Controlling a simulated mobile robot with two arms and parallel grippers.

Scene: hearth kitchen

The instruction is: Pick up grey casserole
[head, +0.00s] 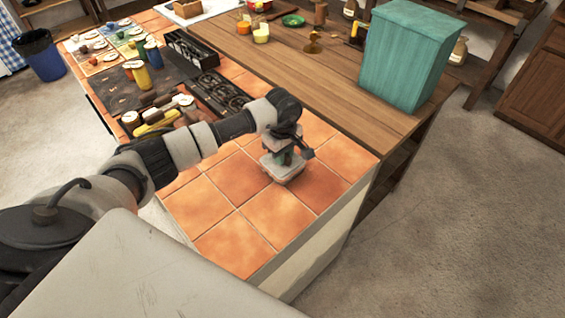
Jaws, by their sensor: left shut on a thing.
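My left gripper (287,156) reaches down over the near end of the orange tiled counter (210,205). It is shut on the top of a small, pale grey, rounded piece, which looks like the grey casserole (286,175). The casserole is low over the tiles; I cannot tell whether it touches them. The gripper and wrist hide part of its top. My right gripper is not in view.
Bare tiles surround the casserole. Dark cooking grates (218,94) and several utensils and colourful cups lie farther back left. A wooden table (310,75) adjoins the counter, with a large teal bin (405,60) on it. The counter's edge is close on the right.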

